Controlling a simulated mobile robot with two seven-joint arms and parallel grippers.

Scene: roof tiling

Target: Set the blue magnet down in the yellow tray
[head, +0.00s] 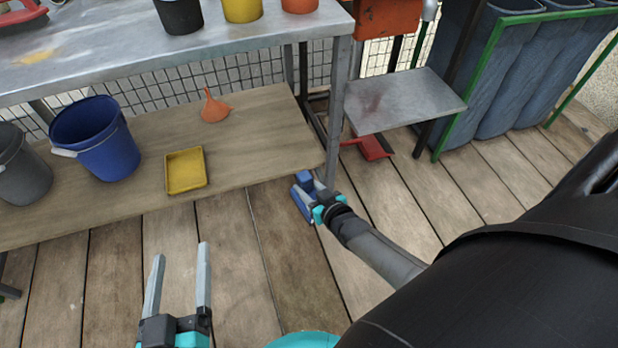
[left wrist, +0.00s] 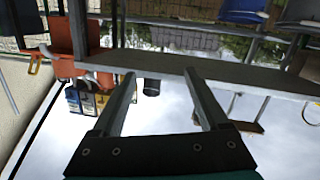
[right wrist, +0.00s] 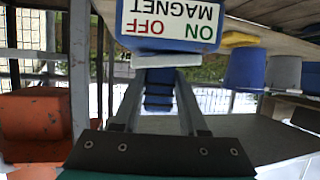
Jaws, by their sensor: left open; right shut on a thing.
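The blue magnet (head: 304,180) is held in my right gripper (head: 312,197), beside the front right corner of the low wooden shelf. In the right wrist view the magnet (right wrist: 170,45) sits at the tips of my right gripper (right wrist: 159,78), and its white ON/OFF MAGNET label shows upside down. The yellow tray (head: 186,170) lies empty on the shelf, left of the magnet and apart from it. Its yellow edge also shows in the right wrist view (right wrist: 240,39). My left gripper (head: 180,250) is open and empty in front of the shelf.
The wooden shelf (head: 255,140) also bears a blue bucket (head: 95,145), a grey bucket (head: 20,165) and an orange funnel (head: 214,107). A metal table leg (head: 336,110) stands by the shelf's right end. The metal tabletop (head: 110,50) overhangs the shelf's back part.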

